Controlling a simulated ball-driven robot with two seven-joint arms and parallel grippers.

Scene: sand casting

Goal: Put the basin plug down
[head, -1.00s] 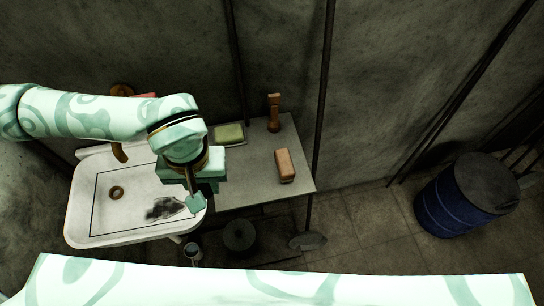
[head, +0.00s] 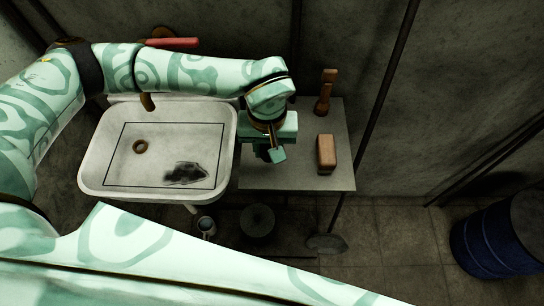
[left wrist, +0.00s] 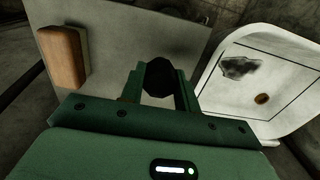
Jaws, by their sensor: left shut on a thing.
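My left gripper (head: 274,152) is over the left part of the grey tabletop (head: 318,181), just right of the basin. The left wrist view shows its two green fingers shut on a dark, rounded thing, the basin plug (left wrist: 158,76). The tabletop (left wrist: 112,44) lies beyond the plug; I cannot tell whether they touch. In the head view the gripper hides the plug. The white basin (head: 90,176) has a brown drain ring (head: 140,146) at its left and a dark patch (head: 186,173) on its floor. My right gripper is not in view.
A brown block (head: 326,154) lies on the tabletop right of my gripper, and a wooden-handled tool (head: 325,94) stands behind it. A brown tap (head: 147,102) is at the basin's back. A blue barrel (head: 490,242) stands far right. The tabletop front is clear.

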